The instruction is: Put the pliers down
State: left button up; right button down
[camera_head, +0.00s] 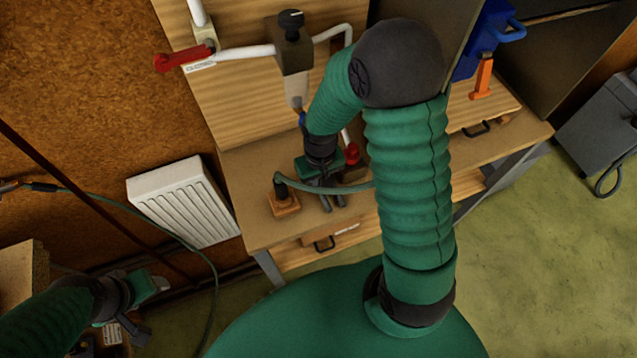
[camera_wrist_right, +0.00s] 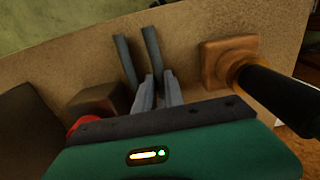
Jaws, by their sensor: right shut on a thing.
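My right gripper (camera_head: 330,197) is low over the workbench, pointing down at its top. In the right wrist view its pale grey fingers (camera_wrist_right: 158,90) are close together, shut on the pliers. Two dark grey bars, which look like the pliers (camera_wrist_right: 126,62), extend from between and beyond the fingers over the bench top. Whether they touch the bench is unclear. In the head view the pliers are too small and dark to tell from the fingers. My left gripper (camera_head: 160,284) is at the lower left, away from the bench; its fingers are not clear.
A wooden block (camera_wrist_right: 216,62) with a black handle (camera_wrist_right: 278,95) stands beside the right gripper; the block also shows in the head view (camera_head: 284,206). A dark block and a red thing (camera_wrist_right: 84,122) are on its other side. A white radiator (camera_head: 185,203) is left of the bench.

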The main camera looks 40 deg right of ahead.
jog(key=shift+w+f, duration=0.3)
jog(key=shift+f, duration=0.15)
jog(key=shift+s+r, duration=0.1)
jog(key=shift+s, duration=0.25)
jog(key=c, duration=1.5)
grip_release()
jog(key=shift+c, duration=0.2)
jog(key=shift+o, duration=0.7)
jog(key=shift+w+a, duration=0.1)
jog(key=shift+a, duration=0.05)
